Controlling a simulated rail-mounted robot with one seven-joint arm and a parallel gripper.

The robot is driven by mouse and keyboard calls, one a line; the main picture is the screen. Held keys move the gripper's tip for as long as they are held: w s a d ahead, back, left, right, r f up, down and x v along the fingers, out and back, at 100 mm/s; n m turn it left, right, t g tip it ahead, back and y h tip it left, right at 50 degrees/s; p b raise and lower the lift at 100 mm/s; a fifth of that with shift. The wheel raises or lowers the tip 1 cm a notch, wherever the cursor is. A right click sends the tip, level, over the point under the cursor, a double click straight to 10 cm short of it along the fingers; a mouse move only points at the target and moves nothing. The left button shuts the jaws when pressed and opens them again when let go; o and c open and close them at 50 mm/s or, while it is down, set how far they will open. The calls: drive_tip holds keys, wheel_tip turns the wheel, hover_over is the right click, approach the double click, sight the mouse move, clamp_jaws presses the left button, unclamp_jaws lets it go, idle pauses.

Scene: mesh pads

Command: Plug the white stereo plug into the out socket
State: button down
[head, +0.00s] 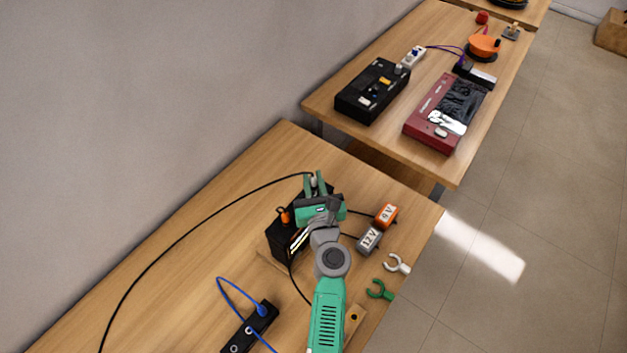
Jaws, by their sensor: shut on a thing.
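My gripper (315,184) is over the far end of a black box (281,243) on the near table. Its two green fingers are shut on a small pale plug (314,182), which appears to be the white stereo plug. A black cable (205,219) runs from the plug leftward and down in a long arc. My gripper and arm cover much of the box, so the out socket and its label cannot be made out. Whether the plug touches the box cannot be told. An orange plug or knob (284,216) stands at the box's left side.
Orange (386,215) and grey (369,240) blocks marked 9V and 12V lie right of the box. White (397,264) and green (380,290) hooks are at the right edge. A black strip (250,328) with a blue cable (232,291) lies in front. The left tabletop is mostly clear.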

drive_tip(key=shift+f+b, duration=1.05)
drive_tip(key=shift+f, duration=0.1)
drive_tip(key=c, duration=1.3)
unclamp_jaws()
drive_tip(key=shift+o, duration=0.2)
drive_tip(key=shift+s+r, duration=0.15)
drive_tip(key=shift+s, duration=0.1)
drive_tip(key=s+d+p, duration=0.1)
drive_tip(key=s+p, duration=0.1)
drive_tip(key=s, duration=0.5)
drive_tip(key=shift+d, duration=0.2)
